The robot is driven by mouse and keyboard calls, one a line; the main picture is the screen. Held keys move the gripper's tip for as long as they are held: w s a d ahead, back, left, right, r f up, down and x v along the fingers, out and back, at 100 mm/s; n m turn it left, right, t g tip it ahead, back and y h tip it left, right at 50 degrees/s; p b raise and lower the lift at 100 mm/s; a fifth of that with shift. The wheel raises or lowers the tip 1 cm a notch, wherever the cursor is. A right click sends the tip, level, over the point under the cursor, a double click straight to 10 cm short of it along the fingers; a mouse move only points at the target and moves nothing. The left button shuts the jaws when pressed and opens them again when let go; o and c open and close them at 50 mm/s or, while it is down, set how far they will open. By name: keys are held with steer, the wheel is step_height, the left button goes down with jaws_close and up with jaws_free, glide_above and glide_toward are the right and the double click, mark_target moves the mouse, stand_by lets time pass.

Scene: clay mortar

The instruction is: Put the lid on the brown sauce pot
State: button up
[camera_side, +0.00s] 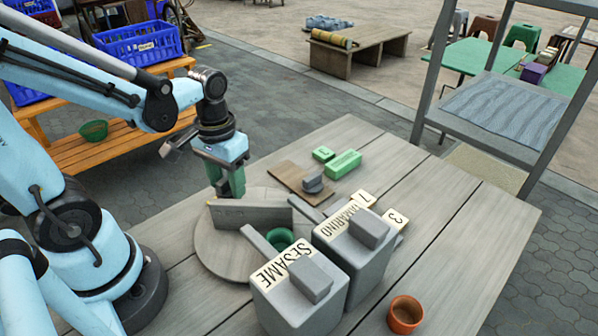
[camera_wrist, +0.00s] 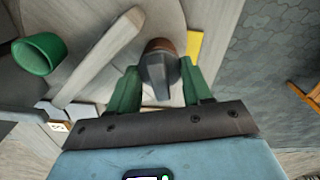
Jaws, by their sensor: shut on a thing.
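My gripper (camera_side: 232,190) points down over the round wooden board, behind an upright grey panel (camera_side: 245,214). In the wrist view its green fingers (camera_wrist: 161,90) are shut on a grey lid (camera_wrist: 158,72) with a raised ridge. The brown pot (camera_wrist: 160,45) shows just beyond the lid's edge, and the lid covers much of it. I cannot tell whether the lid rests on the rim or hangs above it. The panel hides pot and lid in the side view.
A green cup (camera_side: 280,238) stands in front of the panel. Two grey boxes, SESAME (camera_side: 292,290) and TAMARIND (camera_side: 352,250), stand nearby. An orange-brown cup (camera_side: 405,314) is at front right. A small grey piece (camera_side: 312,183) lies on a brown board.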

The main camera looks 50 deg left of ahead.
steer(key=shift+f, duration=0.2)
steer(key=o, duration=1.5)
steer(key=shift+r, duration=0.1)
steer(key=shift+r, duration=3.45)
step_height(320, 180, up, 5)
